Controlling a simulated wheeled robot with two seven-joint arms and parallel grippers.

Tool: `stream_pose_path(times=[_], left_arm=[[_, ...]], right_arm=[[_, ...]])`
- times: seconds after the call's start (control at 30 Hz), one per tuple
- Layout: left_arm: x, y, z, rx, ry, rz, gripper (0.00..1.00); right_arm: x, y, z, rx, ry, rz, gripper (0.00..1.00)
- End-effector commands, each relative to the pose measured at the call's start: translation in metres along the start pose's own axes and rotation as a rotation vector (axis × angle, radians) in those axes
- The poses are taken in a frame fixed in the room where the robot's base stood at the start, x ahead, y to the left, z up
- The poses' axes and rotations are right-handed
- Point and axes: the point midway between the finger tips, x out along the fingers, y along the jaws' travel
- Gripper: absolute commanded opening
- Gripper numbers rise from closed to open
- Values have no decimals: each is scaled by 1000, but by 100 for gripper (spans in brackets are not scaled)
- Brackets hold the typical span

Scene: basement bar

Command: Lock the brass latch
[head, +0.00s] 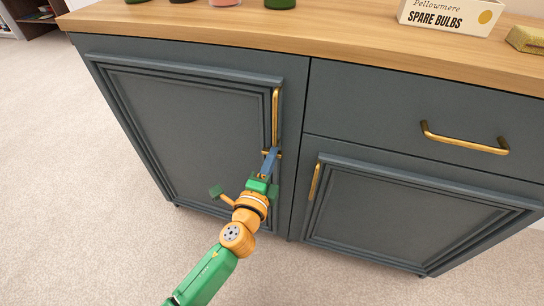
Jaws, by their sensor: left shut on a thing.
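The brass latch (265,152) shows as a small brass piece on the right edge of the tall left cabinet door, just below that door's upright brass handle (276,112). My left gripper (271,154) reaches up from below, with its blue fingers at the latch. The fingers are shut on the latch and cover most of it. Its exact angle is hidden. The left cabinet door (185,130) looks closed, its face flush with the frame. My right gripper is not in view.
Right of the latch are a drawer with a brass handle (465,138) and a lower door with a brass handle (315,182). The wooden top (310,35) holds a spare bulbs box (448,16) and several other items. Carpet (70,200) is clear at left.

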Motion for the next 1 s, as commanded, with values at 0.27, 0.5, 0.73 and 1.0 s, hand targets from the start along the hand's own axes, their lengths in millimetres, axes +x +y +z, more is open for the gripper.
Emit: stream_pose_path(times=[0.27, 0.5, 0.73, 1.0], left_arm=[[0, 0, 0, 1, 0, 1, 45], [0, 0, 0, 0, 0, 0, 45], [-40, 0, 0, -1, 1, 4, 45], [-71, 0, 0, 0, 0, 1, 45]], right_arm=[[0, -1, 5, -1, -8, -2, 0], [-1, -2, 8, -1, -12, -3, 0], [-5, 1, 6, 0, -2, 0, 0], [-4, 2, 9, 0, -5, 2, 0]])
